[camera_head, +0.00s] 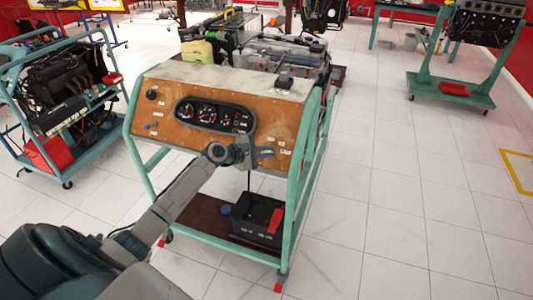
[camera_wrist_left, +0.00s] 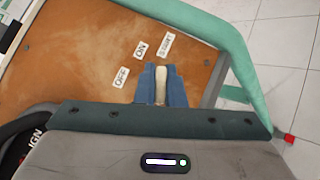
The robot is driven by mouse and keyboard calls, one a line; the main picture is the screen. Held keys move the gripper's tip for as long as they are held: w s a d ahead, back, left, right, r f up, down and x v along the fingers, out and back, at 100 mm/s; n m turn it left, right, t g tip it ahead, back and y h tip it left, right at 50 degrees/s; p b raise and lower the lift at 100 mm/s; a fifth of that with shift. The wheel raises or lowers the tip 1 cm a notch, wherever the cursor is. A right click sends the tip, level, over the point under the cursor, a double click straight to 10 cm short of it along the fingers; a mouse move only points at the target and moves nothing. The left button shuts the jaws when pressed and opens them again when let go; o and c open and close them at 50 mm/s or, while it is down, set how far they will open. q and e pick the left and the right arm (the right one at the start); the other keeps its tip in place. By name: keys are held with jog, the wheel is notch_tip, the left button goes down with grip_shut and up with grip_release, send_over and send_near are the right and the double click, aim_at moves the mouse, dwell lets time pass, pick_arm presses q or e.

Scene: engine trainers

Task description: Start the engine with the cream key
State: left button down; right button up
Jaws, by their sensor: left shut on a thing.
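The engine trainer's wooden control panel (camera_head: 175,128) faces me in a green frame. My left gripper (camera_head: 264,153) is at the panel's right part. In the left wrist view its blue fingers (camera_wrist_left: 162,88) are shut around the cream key (camera_wrist_left: 161,84). The key's long side runs up the picture, roughly towards the START label (camera_wrist_left: 166,44). The ON label (camera_wrist_left: 141,48) and OFF label (camera_wrist_left: 121,77) lie to its left. The key's base and lock are hidden by the gripper. In the head view I cannot make out the key. My right gripper is not in view.
A gauge cluster (camera_head: 214,116) sits left of my gripper on the panel. A black battery (camera_head: 257,220) stands on the trainer's lower shelf. Another engine cart (camera_head: 68,92) stands at the left. The tiled floor (camera_head: 390,220) to the right is clear.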

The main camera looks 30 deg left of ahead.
pick_arm(q)
jog(key=shift+m, duration=0.3)
jog(key=c, duration=1.5)
grip_release()
jog(key=shift+s, duration=0.1)
jog(key=shift+b+v, duration=1.25)
jog(key=shift+v, duration=4.1)
jog(key=shift+a, duration=0.1)
